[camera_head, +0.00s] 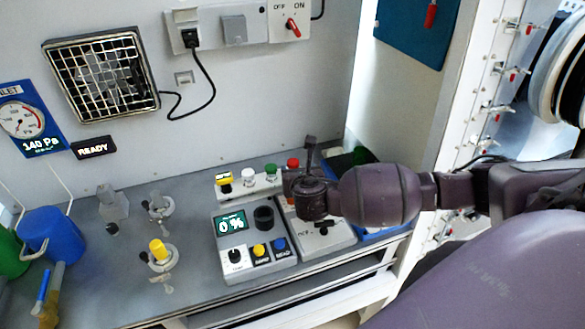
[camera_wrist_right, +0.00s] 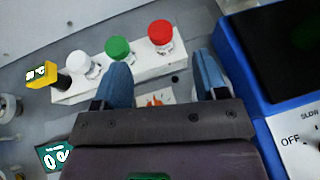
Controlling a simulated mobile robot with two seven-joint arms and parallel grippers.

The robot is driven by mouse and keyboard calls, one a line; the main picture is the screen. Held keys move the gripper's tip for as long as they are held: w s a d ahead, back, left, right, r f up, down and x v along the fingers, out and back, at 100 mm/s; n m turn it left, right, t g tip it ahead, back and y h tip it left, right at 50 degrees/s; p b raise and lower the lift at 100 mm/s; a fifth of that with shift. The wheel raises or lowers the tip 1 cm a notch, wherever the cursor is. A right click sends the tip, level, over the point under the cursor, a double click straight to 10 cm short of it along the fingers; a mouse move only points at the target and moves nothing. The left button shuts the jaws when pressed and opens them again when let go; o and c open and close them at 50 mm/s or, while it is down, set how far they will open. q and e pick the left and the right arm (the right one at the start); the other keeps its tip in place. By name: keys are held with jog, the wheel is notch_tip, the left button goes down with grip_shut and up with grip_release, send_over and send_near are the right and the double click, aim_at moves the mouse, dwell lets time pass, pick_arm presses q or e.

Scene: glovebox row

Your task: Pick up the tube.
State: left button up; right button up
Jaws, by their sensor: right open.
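Three capped tubes stand in a white rack (camera_head: 237,191): one with a white cap (camera_head: 247,174), one with a green cap (camera_head: 270,171) and one with a red cap (camera_head: 293,162). In the right wrist view, the white cap (camera_wrist_right: 79,63), green cap (camera_wrist_right: 117,48) and red cap (camera_wrist_right: 160,33) show in a row on the rack (camera_wrist_right: 100,75). My right gripper (camera_wrist_right: 161,70) is open and empty, its blue fingers apart. The red-capped tube appears beyond the gap between them, and the green cap just beyond the left finger. My left gripper is out of view.
A yellow-topped piece (camera_head: 224,179) stands at the rack's left end. A control box reading 0 % (camera_head: 232,224) sits in front of the rack. A blue-framed dark panel (camera_wrist_right: 285,50) is right of my fingers. A blue container (camera_head: 50,232) stands far left.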

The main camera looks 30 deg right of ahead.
aim_at(293, 163)
jog(key=shift+f+p+x, duration=0.15)
jog(key=shift+p+x, duration=0.05)
jog(key=shift+x, duration=1.9)
jog(key=shift+f+p+x, duration=0.15)
jog(key=shift+x, duration=1.9)
jog(key=shift+s+a, duration=0.1)
jog(key=c, duration=1)
